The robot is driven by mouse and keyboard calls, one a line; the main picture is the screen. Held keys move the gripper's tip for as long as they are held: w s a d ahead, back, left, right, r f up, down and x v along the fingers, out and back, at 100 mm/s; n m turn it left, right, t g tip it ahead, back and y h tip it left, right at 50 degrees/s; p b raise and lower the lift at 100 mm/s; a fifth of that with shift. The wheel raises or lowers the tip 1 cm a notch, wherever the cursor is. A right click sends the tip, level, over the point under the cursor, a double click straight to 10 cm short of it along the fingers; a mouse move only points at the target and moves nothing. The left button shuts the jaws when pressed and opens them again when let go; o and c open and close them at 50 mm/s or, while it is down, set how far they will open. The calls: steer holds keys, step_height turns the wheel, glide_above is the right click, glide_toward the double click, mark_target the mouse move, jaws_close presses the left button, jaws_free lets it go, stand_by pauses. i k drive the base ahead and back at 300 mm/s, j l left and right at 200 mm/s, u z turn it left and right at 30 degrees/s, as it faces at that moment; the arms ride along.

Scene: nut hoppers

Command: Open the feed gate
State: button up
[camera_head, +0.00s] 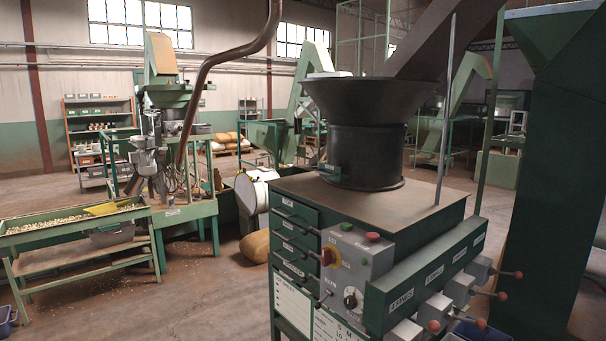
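A dark round hopper (365,105) stands on top of a green cabinet machine (400,212), right of centre. At the left foot of its drum is a small green bracket or slide with a label (331,171); this may be the feed gate, but I cannot tell whether it is open or shut. Several grey outlet boxes (437,308) with levers ending in red-brown knobs (501,296) line the lower right side of the cabinet. My gripper is not in this view.
A grey control box (356,262) with red and green buttons and a dial is on the cabinet's front corner. A green sorting table (75,226) with nuts stands at left. A tall green machine (548,180) is close at right. Bare floor (205,295) lies between table and cabinet.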

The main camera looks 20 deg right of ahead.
mark_target(328, 172)
steer(key=i+j+z, duration=0.15)
steer(key=i+j, duration=0.9)
steer(key=i, duration=0.1)
